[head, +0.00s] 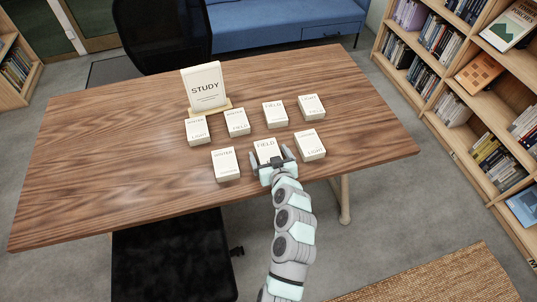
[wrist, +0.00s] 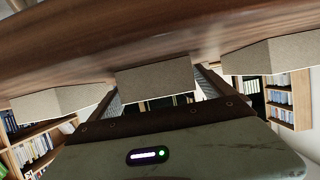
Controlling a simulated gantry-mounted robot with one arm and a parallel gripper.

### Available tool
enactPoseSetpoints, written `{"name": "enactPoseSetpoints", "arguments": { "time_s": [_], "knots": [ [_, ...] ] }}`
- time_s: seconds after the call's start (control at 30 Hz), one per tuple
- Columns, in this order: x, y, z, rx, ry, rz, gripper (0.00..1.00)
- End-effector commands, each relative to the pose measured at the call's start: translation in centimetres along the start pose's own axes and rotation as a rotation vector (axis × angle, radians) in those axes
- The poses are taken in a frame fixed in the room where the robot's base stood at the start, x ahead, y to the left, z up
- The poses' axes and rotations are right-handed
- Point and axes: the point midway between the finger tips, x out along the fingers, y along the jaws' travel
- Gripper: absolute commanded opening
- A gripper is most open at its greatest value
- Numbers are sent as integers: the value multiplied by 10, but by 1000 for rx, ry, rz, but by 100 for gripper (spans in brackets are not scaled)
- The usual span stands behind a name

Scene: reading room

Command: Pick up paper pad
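Several cream paper pads with printed words lie on the wooden table. The pad marked FIELD (head: 267,148) in the front row is nearest my gripper (head: 272,160). My gripper is open, low at the table, with one finger at each side of this pad's near part. In the wrist view, tilted with the table at the top, the pad's grey-beige edge (wrist: 155,78) shows between the fingertips (wrist: 160,90). A small gap shows at the right finger; contact at the left is unclear. The pad rests on the table.
Neighbouring pads stand close at the left (head: 226,164) and right (head: 310,145). Behind is a row of more pads (head: 237,122) and a larger STUDY block (head: 204,88) on a wooden stand. The table's left half (head: 100,150) is clear. A black chair (head: 170,255) is at the front.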

Motion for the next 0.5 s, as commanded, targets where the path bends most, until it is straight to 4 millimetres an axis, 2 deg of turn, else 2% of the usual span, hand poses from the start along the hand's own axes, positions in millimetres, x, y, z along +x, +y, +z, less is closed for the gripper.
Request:
{"name": "enactPoseSetpoints", "arguments": {
  "time_s": [0.07,0.5],
  "knots": [
    [0,0,0,0,0,0,85],
    [0,0,0,0,-1,0,49]
  ]
}}
